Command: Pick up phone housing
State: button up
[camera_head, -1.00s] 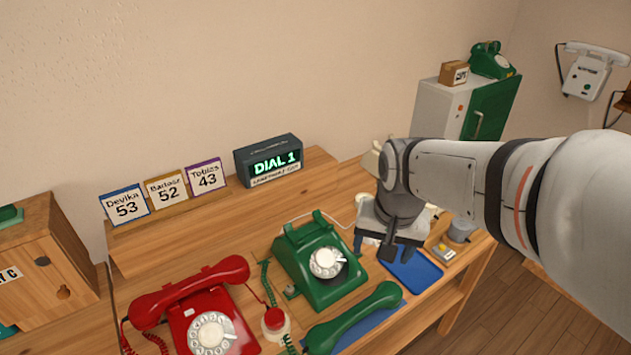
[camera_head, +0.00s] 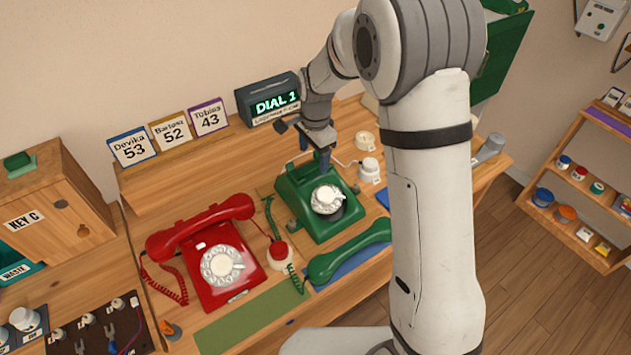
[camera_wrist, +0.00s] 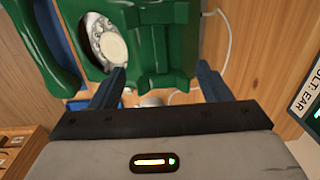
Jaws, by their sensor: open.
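The green phone housing (camera_head: 298,203), with its white dial (camera_head: 328,199), stands on the wooden bench. Its handset (camera_head: 347,250) lies off it, in front on a blue mat. My gripper (camera_head: 314,156) is at the rear top of the housing, pointing down. In the wrist view the fingers (camera_wrist: 162,76) are apart, with part of the green housing (camera_wrist: 160,40) showing between and beyond them. I cannot tell whether they touch it. The gripper hides part of the housing's back edge.
The dark dial display (camera_head: 268,100) stands behind. A coiled green cord runs beside the housing. My arm hides the bench's right part.

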aim_at(310, 168)
jog(key=f, duration=0.2)
jog(key=a+f+p, duration=0.1)
jog(key=shift+f, duration=0.85)
jog(key=shift+c, duration=0.5)
jog(key=shift+s, duration=0.1)
grip_shut()
